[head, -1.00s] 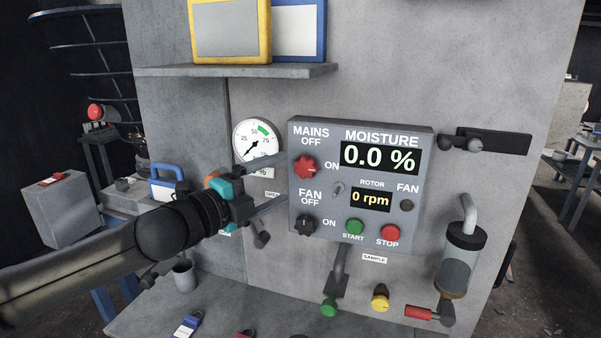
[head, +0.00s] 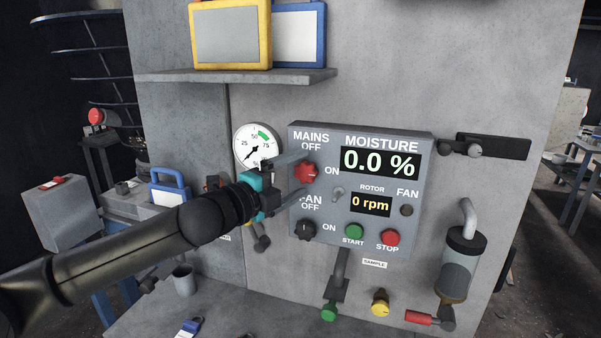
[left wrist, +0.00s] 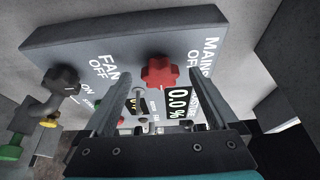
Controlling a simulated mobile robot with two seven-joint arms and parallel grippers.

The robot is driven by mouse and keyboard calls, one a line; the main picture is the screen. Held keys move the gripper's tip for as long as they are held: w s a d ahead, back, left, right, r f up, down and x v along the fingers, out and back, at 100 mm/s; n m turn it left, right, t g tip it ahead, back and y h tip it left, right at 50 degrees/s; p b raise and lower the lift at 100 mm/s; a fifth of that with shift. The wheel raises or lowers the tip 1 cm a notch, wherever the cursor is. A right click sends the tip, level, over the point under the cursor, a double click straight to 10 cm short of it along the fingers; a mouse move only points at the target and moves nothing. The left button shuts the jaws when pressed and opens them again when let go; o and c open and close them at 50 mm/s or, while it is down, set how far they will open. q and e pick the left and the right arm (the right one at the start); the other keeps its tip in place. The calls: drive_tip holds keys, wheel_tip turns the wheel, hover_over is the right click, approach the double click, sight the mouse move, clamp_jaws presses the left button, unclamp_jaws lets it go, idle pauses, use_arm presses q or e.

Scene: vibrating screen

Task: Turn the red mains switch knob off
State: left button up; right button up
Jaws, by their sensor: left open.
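The red mains knob (head: 307,173) is a lobed knob at the upper left of the grey control panel (head: 330,226), between the OFF and ON labels. Its exact setting is hard to read. My left gripper (head: 298,176) is open, with one finger above and one below the knob in the head view. In the left wrist view the red knob (left wrist: 160,72) lies between the two open fingers (left wrist: 160,62), apparently just beyond their tips; I cannot tell whether they touch it. The display (head: 380,161) reads 0.0 %. My right gripper is not in view.
The black fan knob (head: 305,229) is below the mains knob, with a small toggle (head: 338,194) to its upper right. The green start button (head: 354,231) and red stop button (head: 390,238) are lower right. A gauge (head: 256,144) is to the left, a shelf (head: 235,76) above.

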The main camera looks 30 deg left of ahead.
use_arm(q)
drive_tip(key=shift+w+d, duration=0.15)
drive_tip(key=shift+w, duration=0.4)
drive_tip(key=shift+c, duration=0.4)
drive_tip(key=c, duration=1.3)
